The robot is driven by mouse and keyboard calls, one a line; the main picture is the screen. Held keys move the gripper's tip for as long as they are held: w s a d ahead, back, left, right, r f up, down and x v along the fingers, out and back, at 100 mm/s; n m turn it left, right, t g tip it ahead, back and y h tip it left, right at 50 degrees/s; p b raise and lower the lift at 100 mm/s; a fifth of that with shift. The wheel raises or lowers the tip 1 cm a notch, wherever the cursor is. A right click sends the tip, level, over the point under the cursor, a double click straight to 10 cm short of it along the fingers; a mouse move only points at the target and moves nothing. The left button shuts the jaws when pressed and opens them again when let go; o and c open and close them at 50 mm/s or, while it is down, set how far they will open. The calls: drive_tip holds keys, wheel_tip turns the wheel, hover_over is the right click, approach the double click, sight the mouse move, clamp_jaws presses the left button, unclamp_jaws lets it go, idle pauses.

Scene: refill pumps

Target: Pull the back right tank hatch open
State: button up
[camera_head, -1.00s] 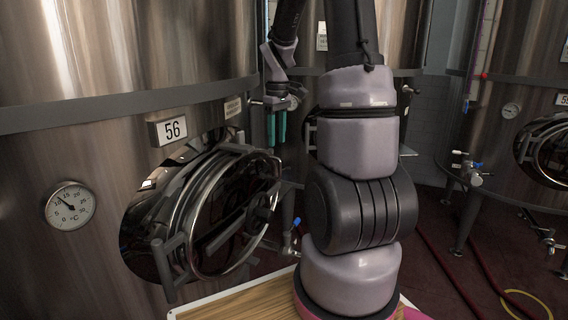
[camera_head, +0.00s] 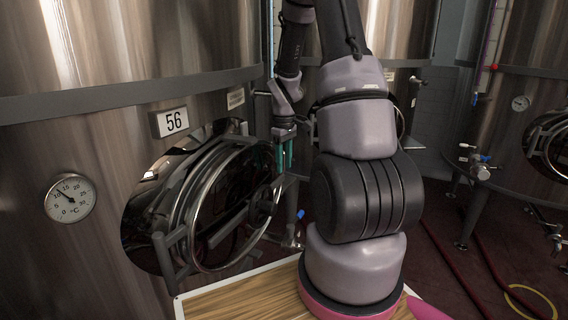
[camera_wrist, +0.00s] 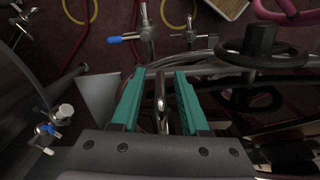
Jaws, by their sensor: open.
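A round steel hatch (camera_head: 232,205) with a dark handwheel is on the tank labelled 56 (camera_head: 170,122). Its rim stands out from the tank wall, with a bracket on the left; I cannot tell whether it is ajar. I cannot tell if this is the back right tank. My gripper (camera_head: 284,158), with teal fingers, points down at the hatch's upper right edge. In the wrist view my gripper (camera_wrist: 160,80) is open, and a shiny metal bar (camera_wrist: 160,98) shows between the fingers, apparently untouched. The handwheel (camera_wrist: 262,45) is to the right there.
A dial thermometer (camera_head: 70,198) is on the tank's left. A valve with a blue handle (camera_head: 298,222) is below and right of the hatch. Another hatched tank (camera_head: 548,145) stands at the far right. Red hoses (camera_head: 490,255) and a yellow hose (camera_head: 532,300) lie on the floor.

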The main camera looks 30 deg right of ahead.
drive_tip(key=shift+c, duration=0.3)
clamp_jaws()
idle(1.2)
